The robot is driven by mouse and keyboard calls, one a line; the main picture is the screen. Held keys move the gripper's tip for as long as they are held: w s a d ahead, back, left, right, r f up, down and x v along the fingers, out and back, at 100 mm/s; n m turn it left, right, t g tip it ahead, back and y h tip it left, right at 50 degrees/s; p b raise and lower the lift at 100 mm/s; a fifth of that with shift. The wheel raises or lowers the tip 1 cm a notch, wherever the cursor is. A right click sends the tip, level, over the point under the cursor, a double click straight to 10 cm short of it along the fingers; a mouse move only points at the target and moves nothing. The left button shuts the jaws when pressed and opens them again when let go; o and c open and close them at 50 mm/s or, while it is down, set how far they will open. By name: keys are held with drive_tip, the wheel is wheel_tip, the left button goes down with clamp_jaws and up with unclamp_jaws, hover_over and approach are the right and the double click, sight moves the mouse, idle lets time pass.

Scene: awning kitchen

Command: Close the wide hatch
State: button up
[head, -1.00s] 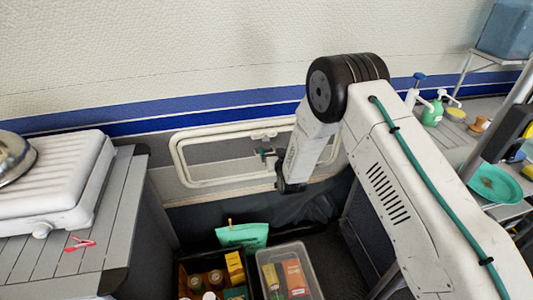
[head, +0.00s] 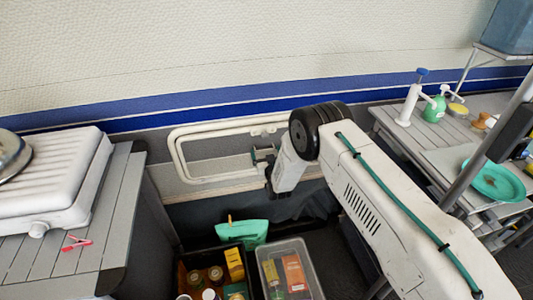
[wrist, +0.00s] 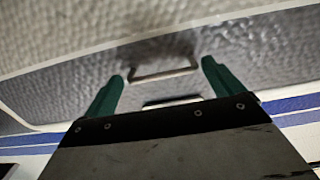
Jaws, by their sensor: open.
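The wide hatch shows in the head view as a white rounded frame (head: 178,155) low on the wall, below the blue stripe. My arm covers its right part, and I cannot tell how far its panel stands open. My gripper (head: 264,154) is in front of the frame, right of its middle, with its fingers toward the wall. In the wrist view my gripper's two green fingers (wrist: 163,84) are apart and empty. Beyond them is a dark textured panel (wrist: 80,88) with a pale edge. A metal handle (wrist: 166,73) on it appears between the fingertips; contact is unclear.
A counter with a white stove (head: 55,180) and red peg (head: 76,243) stands left. Below the hatch are a dark crate (head: 184,272), a clear bin (head: 290,272) and a teal pouch (head: 243,232). A table with bottles and a green plate (head: 497,182) is right.

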drive_tip(key=shift+w, duration=0.1)
drive_tip(key=c, duration=1.1)
drive_tip(key=shift+w+a+r, duration=0.15)
drive_tip(key=shift+w+r, duration=0.15)
drive_tip(key=shift+w, duration=0.35)
drive_tip(key=o, duration=1.1)
drive_tip(key=shift+s, duration=0.1)
drive_tip(key=v, duration=0.7)
drive_tip(key=shift+s+d, duration=0.25)
drive_tip(key=shift+s, duration=0.05)
